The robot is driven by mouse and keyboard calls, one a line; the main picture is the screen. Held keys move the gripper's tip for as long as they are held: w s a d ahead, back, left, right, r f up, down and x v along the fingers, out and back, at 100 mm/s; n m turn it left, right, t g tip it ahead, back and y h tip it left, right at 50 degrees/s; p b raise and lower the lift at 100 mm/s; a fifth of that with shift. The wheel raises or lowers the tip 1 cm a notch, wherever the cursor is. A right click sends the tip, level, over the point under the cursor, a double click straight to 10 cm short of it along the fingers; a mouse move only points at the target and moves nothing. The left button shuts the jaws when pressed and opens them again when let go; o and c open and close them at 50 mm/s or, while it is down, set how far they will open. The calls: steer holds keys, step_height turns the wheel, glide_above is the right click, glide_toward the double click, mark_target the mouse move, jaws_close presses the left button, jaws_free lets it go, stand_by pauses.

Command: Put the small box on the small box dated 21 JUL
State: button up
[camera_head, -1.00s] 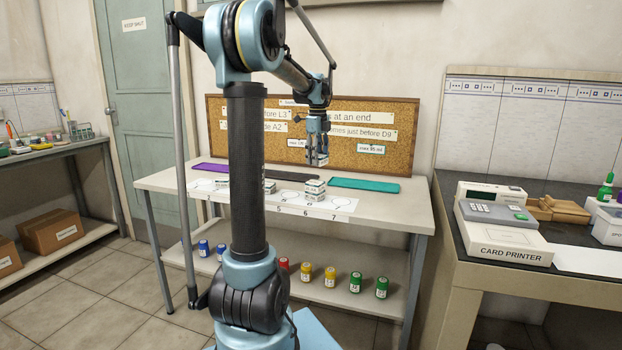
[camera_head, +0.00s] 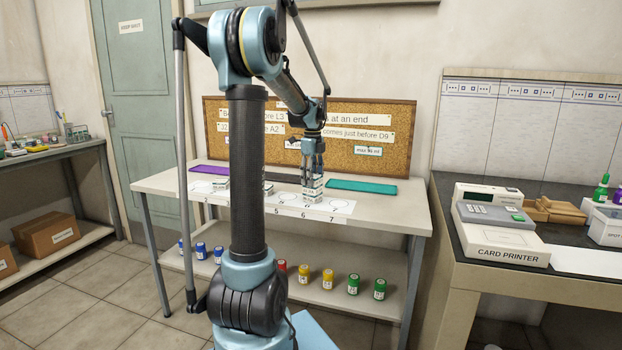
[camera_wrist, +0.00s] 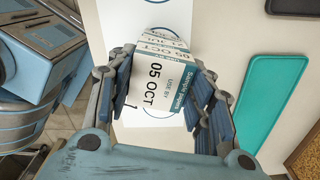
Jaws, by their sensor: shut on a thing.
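My gripper (camera_head: 313,176) is over the right part of the bench. In the wrist view, part of another label (camera_wrist: 168,43), seemingly reading 21 JUL, shows past the held box. The rest of the lower box is hidden, so contact cannot be told.
A numbered white strip (camera_head: 340,206) with circles lies along the bench front. A teal tray (camera_head: 362,187) is at the right and a purple tray (camera_head: 209,170) at the left. Other small boxes (camera_head: 268,189) stand partly behind my arm. A corkboard (camera_head: 395,115) stands behind.

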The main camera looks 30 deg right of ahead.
steer(key=o, duration=1.1)
steer(key=shift+c, duration=0.2)
steer(key=shift+r, duration=0.1)
step_height(320, 180, up, 12)
steer(key=s+a+f+n, duration=0.2)
steer(key=a+n, duration=0.5)
steer(key=a, duration=0.8)
steer(key=s+a+f+n+t, duration=0.1)
steer(key=s+a+f+n, duration=0.55)
steer(key=a, duration=0.35)
steer(key=s+a+f+n+t, duration=0.1)
steer(key=s+a+f+n, duration=0.5)
steer(key=a+n, duration=0.25)
steer(key=s+a+f+n, duration=0.7)
steer(key=s+f+n, duration=0.2)
steer(key=f, duration=0.2)
steer(key=shift+f, duration=0.2)
steer(key=shift+a, duration=0.1)
